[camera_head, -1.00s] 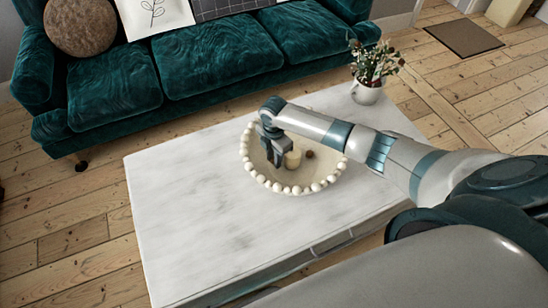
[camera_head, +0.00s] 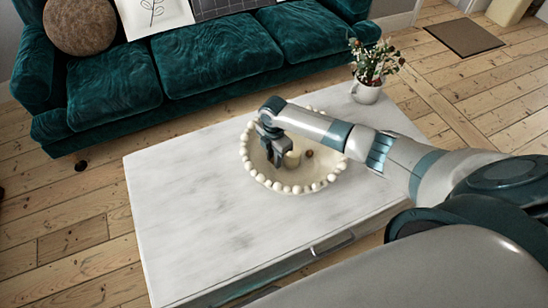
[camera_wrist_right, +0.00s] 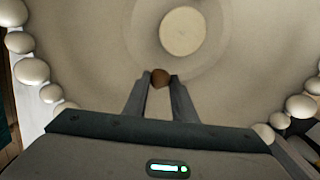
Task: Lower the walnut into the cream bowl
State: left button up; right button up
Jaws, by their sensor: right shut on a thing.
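The cream bowl (camera_head: 318,178), with a rim of large round beads, stands on the pale marble-topped table. Its inner wall fills much of the right wrist view (camera_wrist_right: 85,45). My right gripper (camera_head: 278,163) reaches down inside the bowl's left part in the head view. In the wrist view it (camera_wrist_right: 160,80) is shut on the walnut (camera_wrist_right: 160,77), a small brown ball between the fingertips. The fingers hide the walnut in the head view. I cannot tell whether the walnut touches the bowl. My left gripper is not in view.
A potted plant (camera_head: 367,92) stands at the marble table's (camera_head: 190,215) far right corner.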

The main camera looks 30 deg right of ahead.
jog(key=shift+f+b, duration=1.25)
jog(key=shift+f, duration=0.75)
dwell(1.2)
jog(key=o, duration=1.1)
jog(key=shift+r, duration=0.15)
notch_tip(320, 180, up, 17)
jog(key=shift+r, duration=0.15)
jog(key=shift+s, duration=0.1)
dwell(0.7)
